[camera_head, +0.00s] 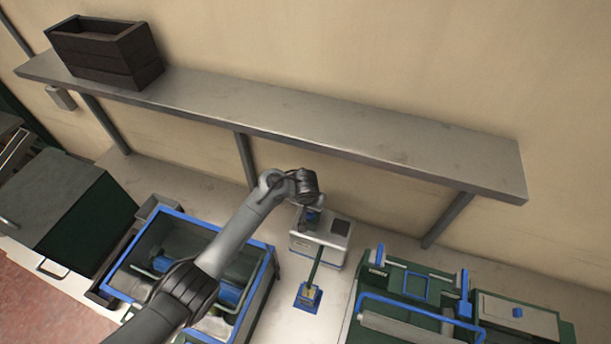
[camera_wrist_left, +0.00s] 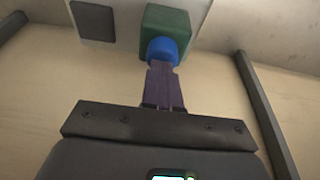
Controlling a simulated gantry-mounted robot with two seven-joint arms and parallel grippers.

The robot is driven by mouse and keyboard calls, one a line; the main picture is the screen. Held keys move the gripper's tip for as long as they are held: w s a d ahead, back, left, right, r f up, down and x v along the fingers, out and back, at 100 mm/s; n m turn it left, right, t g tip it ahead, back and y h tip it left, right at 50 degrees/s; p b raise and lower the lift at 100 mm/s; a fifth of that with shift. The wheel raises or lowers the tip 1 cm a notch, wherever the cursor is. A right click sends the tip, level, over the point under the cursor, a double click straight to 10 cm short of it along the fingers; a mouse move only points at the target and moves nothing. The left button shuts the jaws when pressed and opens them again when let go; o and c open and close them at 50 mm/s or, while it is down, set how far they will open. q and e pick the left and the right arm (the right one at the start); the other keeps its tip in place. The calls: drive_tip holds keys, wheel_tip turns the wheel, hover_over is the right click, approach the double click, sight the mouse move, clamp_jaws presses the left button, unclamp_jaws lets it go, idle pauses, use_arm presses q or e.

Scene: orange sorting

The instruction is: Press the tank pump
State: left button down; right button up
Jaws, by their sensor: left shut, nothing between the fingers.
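A white box-shaped unit (camera_head: 331,252) with a dark square panel (camera_head: 340,228) stands on the counter below the shelf. It carries a blue round button (camera_head: 313,215), seen in the wrist view (camera_wrist_left: 162,50) on a green block (camera_wrist_left: 168,22). I take this button to be the tank pump's. My left gripper (camera_wrist_left: 164,68) is shut and empty, its fingertips at the button's edge in the wrist view. I cannot tell whether they touch it. In the head view my left wrist hides part of the unit's top. My right gripper is not in view.
A blue-rimmed tank (camera_head: 262,292) sits left of the unit, under my left arm. A small blue-based stand (camera_head: 308,299) is in front. Green and blue machinery (camera_head: 405,318) is at the right. A grey shelf (camera_head: 300,112) with a dark crate (camera_head: 105,60) runs above.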

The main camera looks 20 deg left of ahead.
use_arm(q)
wheel_tip(320, 180, up, 3)
drive_tip(key=p, duration=0.2)
drive_tip(key=shift+p, duration=0.3)
drive_tip(key=p+v, duration=0.1)
drive_tip(key=v, duration=1.8)
drive_tip(key=shift+r, duration=0.4)
